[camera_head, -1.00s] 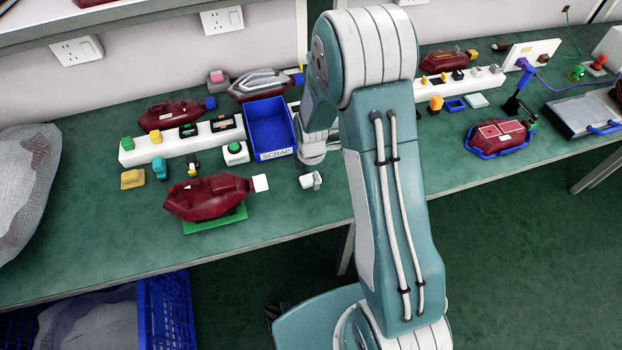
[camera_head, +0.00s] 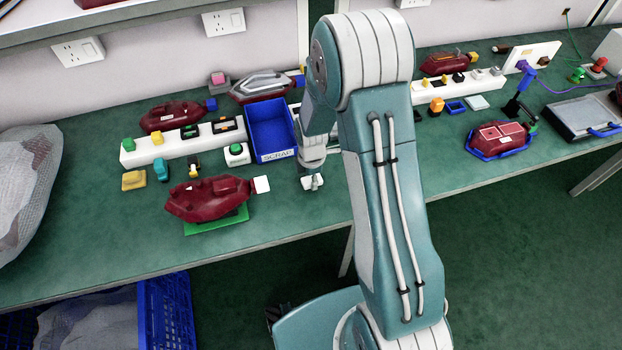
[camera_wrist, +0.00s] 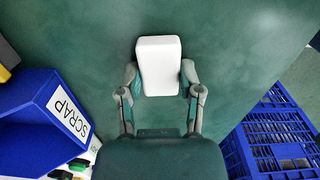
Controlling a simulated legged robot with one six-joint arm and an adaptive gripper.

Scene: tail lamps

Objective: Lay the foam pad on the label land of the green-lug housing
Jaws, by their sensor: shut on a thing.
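My gripper (camera_wrist: 160,85) is shut on a white, round-cornered block, which I take to be the foam pad (camera_wrist: 158,58). One finger presses each side of it. In the head view my gripper (camera_head: 312,172) is low over the green bench, in front of the blue scrap bin, and the white piece (camera_head: 313,183) shows small at its tip. I cannot tell whether it touches the bench. The green-lug housing (camera_head: 487,142) is dark red and lies at the right in a blue cradle, its green lug (camera_head: 533,127) at its right end. Pale outlined patches, apparently including the label land (camera_head: 493,131), are on its top.
The blue scrap bin (camera_head: 271,129) stands just behind my gripper; it also shows in the wrist view (camera_wrist: 40,105). A red housing (camera_head: 208,199) on a green mat lies left. A pale flat piece (camera_head: 476,102) and a grey case (camera_head: 582,115) are right. The bench front-centre is clear.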

